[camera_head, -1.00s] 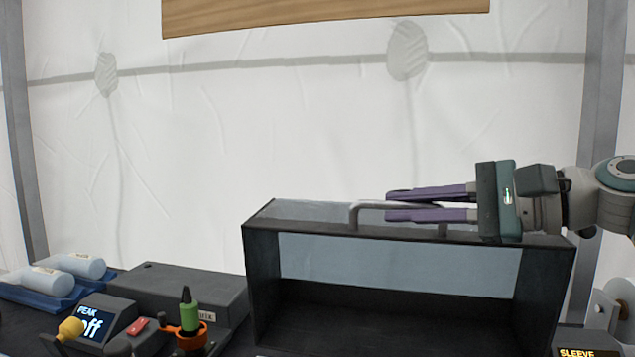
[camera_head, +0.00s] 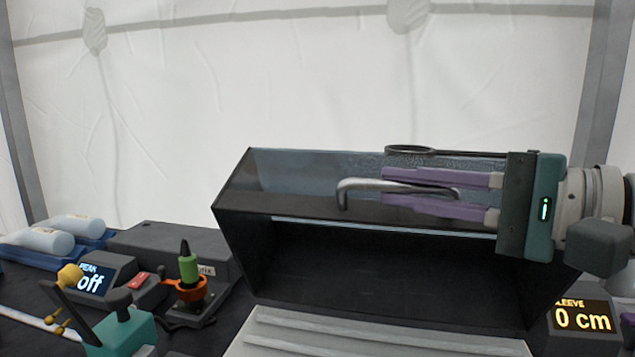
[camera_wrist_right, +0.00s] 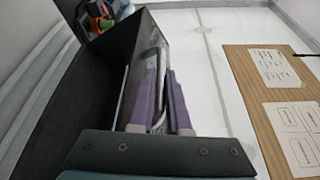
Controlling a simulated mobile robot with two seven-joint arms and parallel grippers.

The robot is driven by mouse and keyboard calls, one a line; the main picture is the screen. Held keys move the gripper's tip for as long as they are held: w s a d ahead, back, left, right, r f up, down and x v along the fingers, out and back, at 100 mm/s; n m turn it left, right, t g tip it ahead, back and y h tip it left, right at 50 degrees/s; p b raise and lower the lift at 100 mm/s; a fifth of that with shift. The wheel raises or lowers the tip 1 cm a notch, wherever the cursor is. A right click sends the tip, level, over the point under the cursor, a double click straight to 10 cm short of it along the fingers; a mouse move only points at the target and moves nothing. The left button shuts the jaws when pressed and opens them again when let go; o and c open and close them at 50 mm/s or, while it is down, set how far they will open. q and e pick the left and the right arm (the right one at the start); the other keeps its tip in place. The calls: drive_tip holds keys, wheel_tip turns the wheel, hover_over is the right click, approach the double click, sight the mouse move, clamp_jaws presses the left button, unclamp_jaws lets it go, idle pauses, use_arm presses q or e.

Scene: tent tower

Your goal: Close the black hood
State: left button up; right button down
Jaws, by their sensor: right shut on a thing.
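The black hood (camera_head: 350,262) is a dark box with a clear upper pane (camera_head: 300,172) and an open front facing me. Its grey bar handle (camera_head: 358,184) runs along the front of the top. My right gripper (camera_head: 387,189) reaches in from the right with its purple fingers shut on the handle. In the right wrist view the handle (camera_wrist_right: 161,85) lies between the purple fingers, beside the hood's dark wall. The fingers partly hide the handle and pane.
A ribbed light-grey surface (camera_head: 370,335) lies in front of the hood. A display reading 0 cm (camera_head: 582,317) is at right. At left are a display reading off (camera_head: 90,280), a green-and-orange tool (camera_head: 189,275), a grey case (camera_head: 165,247) and white bottles (camera_head: 45,240).

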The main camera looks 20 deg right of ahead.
drive_tip(key=c, duration=1.2)
unclamp_jaws()
drive_tip(key=shift+o, duration=0.2)
drive_tip(key=b+v, duration=0.2)
drive_tip(key=v, duration=0.8)
drive_tip(key=shift+a, duration=0.1)
